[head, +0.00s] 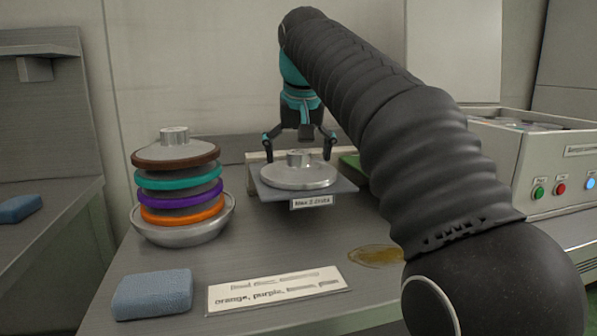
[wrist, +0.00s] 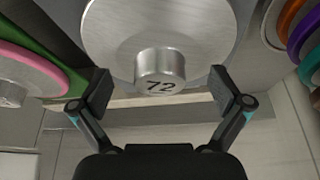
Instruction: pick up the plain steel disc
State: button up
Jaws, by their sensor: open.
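The plain steel disc (head: 299,176) lies flat on a small grey stand with a label, with a round knob on its top. In the wrist view the disc (wrist: 160,28) fills the top middle, and its knob (wrist: 160,70) bears the number 72. My gripper (head: 299,150) is above the disc, with its fingers pointing down to either side of the knob. In the wrist view my gripper (wrist: 162,92) is open, with the knob between its fingers and a gap on each side. Nothing is held.
A stack of discs with brown, teal, purple and orange rims (head: 178,186) stands in a steel bowl at left. A pink-rimmed disc (wrist: 30,70) on green shows in the wrist view. A blue sponge (head: 152,294), a sign (head: 277,290) and an oily puddle (head: 376,256) lie in front.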

aim_at(302, 151)
jog(key=c, duration=1.8)
jog(key=shift+c, duration=0.2)
jog(key=shift+r+p, duration=0.3)
jog(key=shift+r, duration=0.05)
jog(key=r, duration=0.1)
jog(key=r+p, duration=0.1)
jog(key=r, duration=0.1)
jog(key=r+p, duration=0.1)
jog(key=shift+d+r, duration=0.15)
jog(key=shift+d, duration=0.15)
jog(key=s+d+r+p, duration=0.3)
jog(key=d+r+p, duration=0.1)
jog(key=d+r, duration=0.5)
jog(key=shift+d, duration=0.85)
